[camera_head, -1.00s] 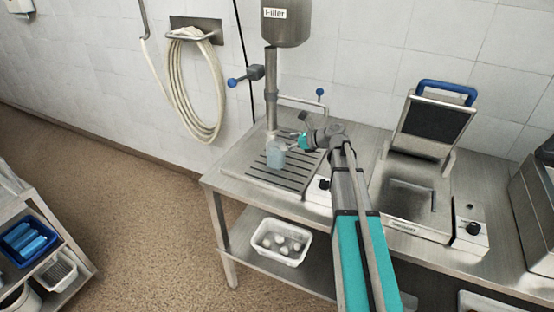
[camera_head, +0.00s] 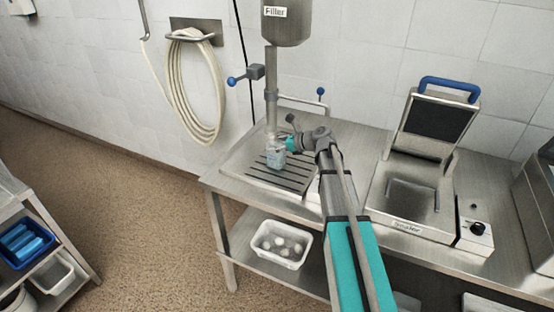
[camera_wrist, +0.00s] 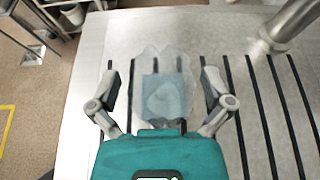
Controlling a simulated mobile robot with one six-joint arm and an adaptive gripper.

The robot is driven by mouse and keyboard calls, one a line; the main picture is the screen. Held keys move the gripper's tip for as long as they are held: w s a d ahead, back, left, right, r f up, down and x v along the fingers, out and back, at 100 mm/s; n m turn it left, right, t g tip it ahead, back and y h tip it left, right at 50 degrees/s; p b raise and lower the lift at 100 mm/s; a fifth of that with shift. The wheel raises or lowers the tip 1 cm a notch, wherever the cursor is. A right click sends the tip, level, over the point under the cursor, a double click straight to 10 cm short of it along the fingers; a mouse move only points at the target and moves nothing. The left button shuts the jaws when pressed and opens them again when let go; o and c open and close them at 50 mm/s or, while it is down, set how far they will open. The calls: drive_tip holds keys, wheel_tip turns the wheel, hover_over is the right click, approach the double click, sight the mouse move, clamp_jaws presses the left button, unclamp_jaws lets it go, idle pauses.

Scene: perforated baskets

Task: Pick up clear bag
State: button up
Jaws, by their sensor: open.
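The clear bag (camera_head: 276,153) is see-through with a pale blue panel. It stands on the slatted drain plate below the filler spout. In the wrist view the bag (camera_wrist: 165,92) lies between the two fingers of my gripper (camera_wrist: 162,95), with one finger on each side. My gripper (camera_head: 284,147) is open around the bag, with small gaps visible at both sides in the wrist view. Whether the fingers touch the bag cannot be told in the head view. The filler (camera_head: 287,25) is a steel hopper with a pipe above the bag.
The slatted drain plate (camera_head: 262,181) sits on the steel table. A sealer (camera_head: 405,205) with its lid raised stands to the right. A white bin (camera_head: 280,245) with several pale items is on the lower shelf. A coiled hose (camera_head: 190,95) hangs on the wall.

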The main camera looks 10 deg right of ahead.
drive_tip(key=shift+c, duration=0.3)
drive_tip(key=shift+s, duration=0.1)
drive_tip(key=c, duration=1.1)
drive_tip(key=shift+o, duration=0.2)
drive_tip(key=shift+r, duration=0.2)
wheel_tip(320, 180, up, 3)
drive_tip(key=p, duration=0.3)
drive_tip(key=s+a+r+p, duration=0.1)
drive_tip(key=s+r+p, duration=0.8)
drive_tip(key=s, duration=0.4)
drive_tip(key=shift+s+a+r+p, duration=0.2)
drive_tip(key=shift+s+r+p, duration=0.2)
drive_tip(key=shift+p, duration=0.1)
